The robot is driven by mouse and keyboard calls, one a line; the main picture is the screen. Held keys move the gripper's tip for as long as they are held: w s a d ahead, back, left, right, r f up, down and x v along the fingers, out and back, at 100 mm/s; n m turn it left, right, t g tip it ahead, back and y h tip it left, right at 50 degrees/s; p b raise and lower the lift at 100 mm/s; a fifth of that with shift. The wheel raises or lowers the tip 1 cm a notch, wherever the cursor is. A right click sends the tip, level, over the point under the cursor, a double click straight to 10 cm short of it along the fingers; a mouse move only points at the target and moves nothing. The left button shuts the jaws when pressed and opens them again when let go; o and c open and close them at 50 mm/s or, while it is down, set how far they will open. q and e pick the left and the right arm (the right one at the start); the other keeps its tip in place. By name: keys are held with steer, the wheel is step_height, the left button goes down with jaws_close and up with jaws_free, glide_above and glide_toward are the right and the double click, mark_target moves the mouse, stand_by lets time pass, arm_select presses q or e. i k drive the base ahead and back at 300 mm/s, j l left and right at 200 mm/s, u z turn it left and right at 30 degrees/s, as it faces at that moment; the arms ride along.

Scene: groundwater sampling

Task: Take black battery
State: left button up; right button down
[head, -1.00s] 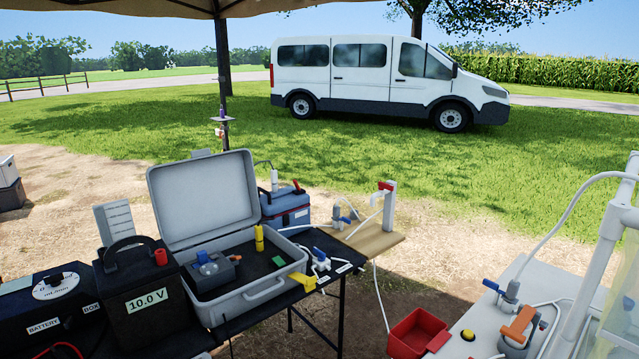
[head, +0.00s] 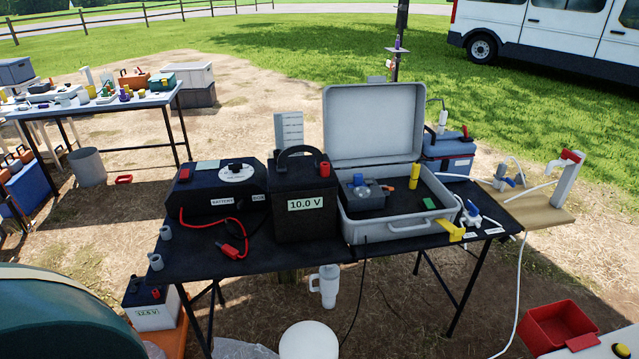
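The black battery (head: 305,222) stands upright on the dark-topped table (head: 265,262), near its middle. It has a black carrying handle on top, a red terminal cap and a white label reading 10.0 V. It stands between a black control box (head: 215,190) on its left and an open grey case (head: 385,225) on its right. Neither of my grippers is in view.
A red clip (head: 230,251) on a red lead lies before the control box. A second battery (head: 150,308), labelled about 12.6 V, stands low at left. A white mug (head: 326,286) shows below the table's front edge. A large teal rounded shape (head: 60,315) fills the lower left.

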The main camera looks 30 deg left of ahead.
mark_target(305, 202)
steer(key=j+z, duration=0.35)
steer(key=j, duration=0.4)
steer(key=k+j+z, duration=0.15)
steer(key=j+z, duration=0.15)
steer(key=j, duration=0.4)
